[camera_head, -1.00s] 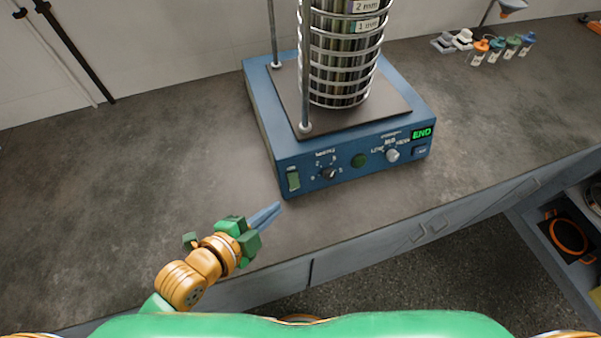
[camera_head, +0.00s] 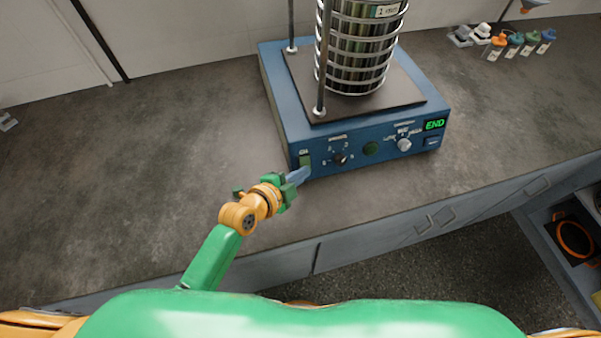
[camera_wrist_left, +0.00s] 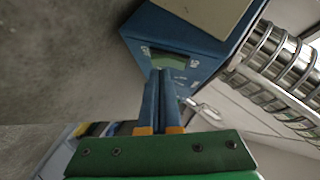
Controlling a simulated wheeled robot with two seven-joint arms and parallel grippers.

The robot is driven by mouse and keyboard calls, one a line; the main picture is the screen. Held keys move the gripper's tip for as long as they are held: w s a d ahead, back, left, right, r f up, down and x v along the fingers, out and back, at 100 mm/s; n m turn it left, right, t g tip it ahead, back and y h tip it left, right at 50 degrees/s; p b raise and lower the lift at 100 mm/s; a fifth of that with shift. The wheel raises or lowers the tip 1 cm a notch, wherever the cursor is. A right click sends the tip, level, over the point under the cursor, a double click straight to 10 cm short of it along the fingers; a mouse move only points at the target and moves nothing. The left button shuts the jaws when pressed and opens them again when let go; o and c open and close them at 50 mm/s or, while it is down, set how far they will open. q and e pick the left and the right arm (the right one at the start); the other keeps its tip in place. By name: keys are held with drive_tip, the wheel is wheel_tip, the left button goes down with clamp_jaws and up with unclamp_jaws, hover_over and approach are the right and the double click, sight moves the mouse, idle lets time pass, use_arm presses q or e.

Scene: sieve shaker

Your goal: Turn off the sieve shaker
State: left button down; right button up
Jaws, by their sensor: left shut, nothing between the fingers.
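The sieve shaker (camera_head: 290,100) is a blue box on the worktop with a stack of round sieves (camera_head: 358,50) on top. Its front has a green rocker switch (camera_head: 305,160) at the left end, a dark knob (camera_head: 340,158), a green button (camera_head: 370,148), a light knob (camera_head: 404,144) and a display (camera_head: 434,125) reading END. My left gripper (camera_head: 303,174) is shut and empty, its tips at the switch's lower part; touching or just short, I cannot tell. In the left wrist view the fingertips (camera_wrist_left: 161,72) overlap the shaker's front (camera_wrist_left: 195,60) just below the green switch (camera_wrist_left: 168,61). My right gripper is out of view.
The worktop (camera_head: 130,150) left of the shaker is clear. Its front edge drops to drawers (camera_head: 370,240), and an open shelf (camera_head: 570,240) is at the right.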

use_arm(q)
drive_tip(key=shift+w+a+f, duration=0.15)
drive_tip(key=shift+w+f, duration=0.05)
drive_tip(key=shift+w, duration=0.05)
drive_tip(key=shift+s, duration=0.1)
drive_tip(key=shift+f+t+b, duration=0.3)
drive_tip(key=shift+f+b, duration=0.35)
drive_tip(key=shift+b, duration=0.35)
drive_tip(key=shift+a+r+m+t+b, duration=0.1)
drive_tip(key=shift+r+m+t+b, duration=0.05)
drive_tip(key=shift+m+t+b, duration=0.15)
drive_tip(key=shift+r, duration=0.25)
drive_tip(key=shift+w+r+p, duration=0.3)
drive_tip(key=shift+r+p, duration=0.45)
drive_tip(key=shift+p, duration=0.4)
